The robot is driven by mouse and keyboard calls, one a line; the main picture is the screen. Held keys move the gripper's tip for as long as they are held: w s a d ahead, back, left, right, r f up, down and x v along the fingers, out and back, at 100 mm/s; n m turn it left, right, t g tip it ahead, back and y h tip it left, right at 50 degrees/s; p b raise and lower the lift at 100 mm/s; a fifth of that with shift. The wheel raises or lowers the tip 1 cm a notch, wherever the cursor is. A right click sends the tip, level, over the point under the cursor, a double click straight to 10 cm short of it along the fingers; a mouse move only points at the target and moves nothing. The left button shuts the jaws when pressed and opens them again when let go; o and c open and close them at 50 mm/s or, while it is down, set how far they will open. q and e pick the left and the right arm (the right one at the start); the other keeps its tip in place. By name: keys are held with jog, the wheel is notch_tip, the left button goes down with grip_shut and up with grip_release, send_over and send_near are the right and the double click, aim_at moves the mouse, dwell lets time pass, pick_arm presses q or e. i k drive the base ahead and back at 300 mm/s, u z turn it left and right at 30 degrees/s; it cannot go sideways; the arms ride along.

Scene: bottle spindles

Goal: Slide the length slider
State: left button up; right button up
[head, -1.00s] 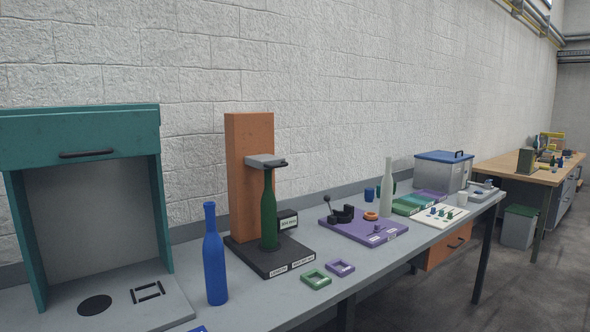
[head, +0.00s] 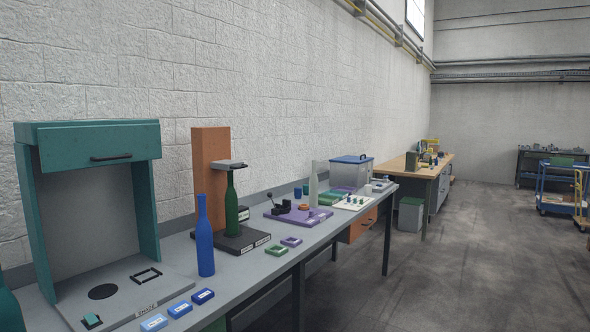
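An orange upright column (head: 210,165) stands on a black base (head: 240,241) with small white labels on its front edge, too small to read now. A grey slider block (head: 227,164) with a dark front edge juts from the column, just above a dark green bottle (head: 231,203) standing upright on the base. I cannot tell whether the block touches the bottle's top. Neither of my grippers shows in the head view.
A blue bottle (head: 204,236) stands left of the base. A teal cabinet (head: 88,146) is at the left, with several blue blocks (head: 180,308) near it. A purple board (head: 298,216) lies farther right on the grey table (head: 262,270). The floor (head: 450,270) to the right is open.

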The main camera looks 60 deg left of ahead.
aim_at(227, 165)
jog(key=u, duration=0.15)
jog(key=i, duration=1.75)
jog(key=u, duration=1.55)
jog(key=i, duration=1.1)
jog(key=u, duration=1.2)
